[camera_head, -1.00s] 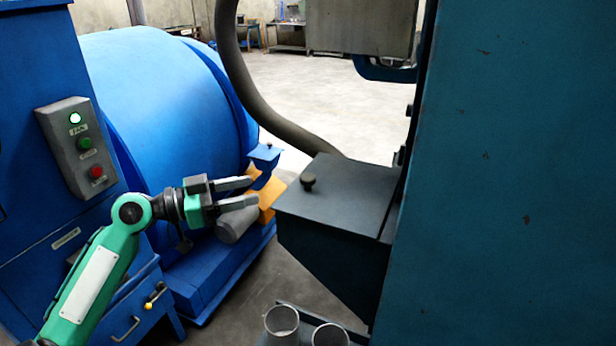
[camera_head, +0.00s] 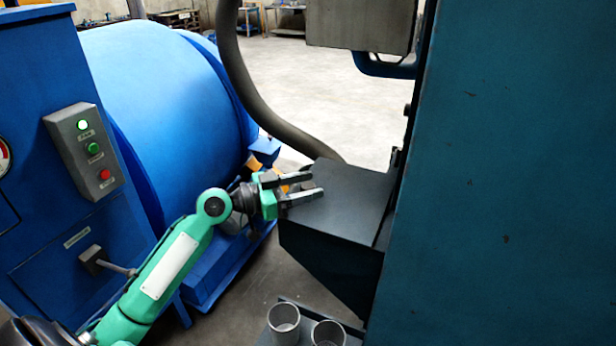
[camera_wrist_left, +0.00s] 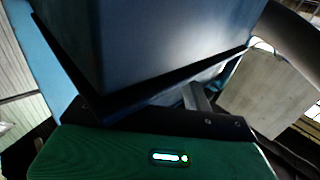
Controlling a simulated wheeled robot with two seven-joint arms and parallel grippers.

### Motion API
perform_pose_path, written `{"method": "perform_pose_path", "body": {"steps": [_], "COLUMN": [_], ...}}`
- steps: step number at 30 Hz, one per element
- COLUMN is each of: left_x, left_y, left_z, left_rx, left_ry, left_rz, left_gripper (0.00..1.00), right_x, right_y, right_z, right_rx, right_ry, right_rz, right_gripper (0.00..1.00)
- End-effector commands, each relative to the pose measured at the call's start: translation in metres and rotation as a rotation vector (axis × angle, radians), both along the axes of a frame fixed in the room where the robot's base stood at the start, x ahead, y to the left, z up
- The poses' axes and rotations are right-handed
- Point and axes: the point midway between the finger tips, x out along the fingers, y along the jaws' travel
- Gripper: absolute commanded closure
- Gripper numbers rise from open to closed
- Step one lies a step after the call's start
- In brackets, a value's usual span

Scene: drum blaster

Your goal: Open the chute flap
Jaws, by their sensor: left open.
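The chute flap (camera_head: 350,205) is the flat dark grey-blue lid on top of the chute box (camera_head: 325,262), which juts from the tall teal cabinet. The lid lies shut. My left gripper (camera_head: 315,185) is at the left edge of the lid, its two fingers apart and pointing right. The lid's small dark knob is hidden; I cannot tell whether it sits between the fingers. In the left wrist view, a dark blue-grey panel (camera_wrist_left: 160,45) fills the middle, close to the green gripper body (camera_wrist_left: 150,155). My right gripper is not seen.
The teal cabinet (camera_head: 510,170) blocks the right side. A thick grey hose (camera_head: 245,85) curves behind the chute. Two metal cups (camera_head: 284,322) stand below it. The blue drum (camera_head: 165,115) and control panel (camera_head: 85,150) are at left. Open floor lies behind.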

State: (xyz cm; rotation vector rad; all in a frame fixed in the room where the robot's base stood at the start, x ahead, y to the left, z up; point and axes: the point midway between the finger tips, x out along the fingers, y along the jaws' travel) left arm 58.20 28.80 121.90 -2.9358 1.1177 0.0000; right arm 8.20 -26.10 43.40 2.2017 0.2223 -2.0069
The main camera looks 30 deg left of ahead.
Motion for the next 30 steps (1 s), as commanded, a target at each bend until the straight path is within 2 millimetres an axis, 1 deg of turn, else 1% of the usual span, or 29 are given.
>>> {"method": "perform_pose_path", "body": {"steps": [3, 11, 12, 14, 15, 19, 26, 30], "left_x": [0.005, 0.005, 0.005, 0.005, 0.005, 0.005, 0.005, 0.005], "left_y": [-0.004, -0.005, -0.005, -0.005, -0.005, -0.005, -0.002, 0.009], "left_z": [0.001, -0.001, -0.001, -0.001, -0.001, -0.001, 0.001, 0.006], "left_rx": [-0.001, 0.0, 0.0, 0.0, 0.0, 0.0, 0.002, 0.002], "left_ry": [0.0, 0.0, 0.0, 0.0, 0.0, 0.0, 0.006, 0.034], "left_rz": [-0.001, -0.001, -0.001, -0.001, -0.001, -0.001, 0.0, 0.002], "left_gripper": [0.5, 0.5, 0.54, 0.65, 0.73, 0.99, 1.0, 1.0], "right_x": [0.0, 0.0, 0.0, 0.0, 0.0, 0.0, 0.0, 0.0], "right_y": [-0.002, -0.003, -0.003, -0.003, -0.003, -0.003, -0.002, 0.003], "right_z": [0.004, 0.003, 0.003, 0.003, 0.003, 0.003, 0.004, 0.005], "right_rx": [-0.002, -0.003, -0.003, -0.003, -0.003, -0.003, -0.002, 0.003], "right_ry": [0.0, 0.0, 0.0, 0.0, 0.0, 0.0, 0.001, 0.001], "right_rz": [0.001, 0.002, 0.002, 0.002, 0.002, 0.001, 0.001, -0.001], "right_gripper": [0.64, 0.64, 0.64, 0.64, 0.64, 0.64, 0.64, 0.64]}}
